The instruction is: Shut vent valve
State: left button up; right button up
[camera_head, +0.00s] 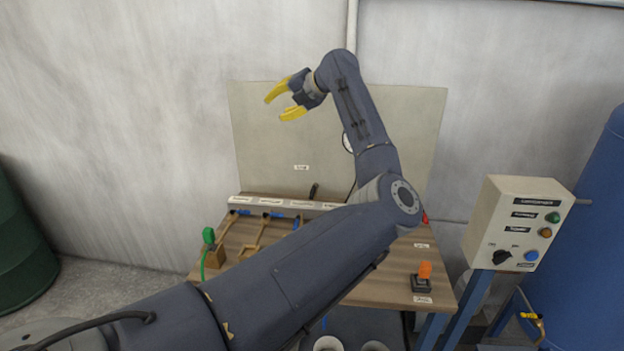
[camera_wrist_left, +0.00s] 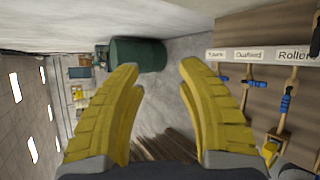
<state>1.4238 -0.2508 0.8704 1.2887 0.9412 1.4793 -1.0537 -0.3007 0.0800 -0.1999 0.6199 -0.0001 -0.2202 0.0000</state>
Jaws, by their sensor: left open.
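My left gripper (camera_head: 281,104) is open and empty, raised in front of the upright beige panel. Its two yellow fingers stand wide apart in the left wrist view (camera_wrist_left: 160,68), with nothing between them. A small yellow-handled valve (camera_head: 530,316) shows at the lower right, by the blue tank; I cannot tell whether it is the vent valve or how it is set. The gripper is far from it. Blue-handled parts (camera_wrist_left: 286,104) hang under labels at the right of the left wrist view. My right gripper is not in view.
My left arm crosses over the wooden bench (camera_head: 385,285) and hides its middle. A control box (camera_head: 515,225) with buttons and a black knob stands at the right, before a blue tank (camera_head: 585,240). A green drum (camera_head: 22,250) is at the left. An orange switch (camera_head: 425,270) sits on the bench.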

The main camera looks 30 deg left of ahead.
pick_arm(q)
jog(key=w+d+f+t+h, duration=0.1)
jog(key=w+d+f+h, duration=0.25)
jog(key=f, duration=0.55)
jog(key=n+t+h, duration=0.1)
jog(key=h, duration=0.4)
send_near(312, 193)
jog(key=x, duration=0.9)
jog(key=shift+w+f, duration=0.15)
jog(key=shift+f, duration=0.05)
jog(key=shift+o, duration=0.3)
grip_shut()
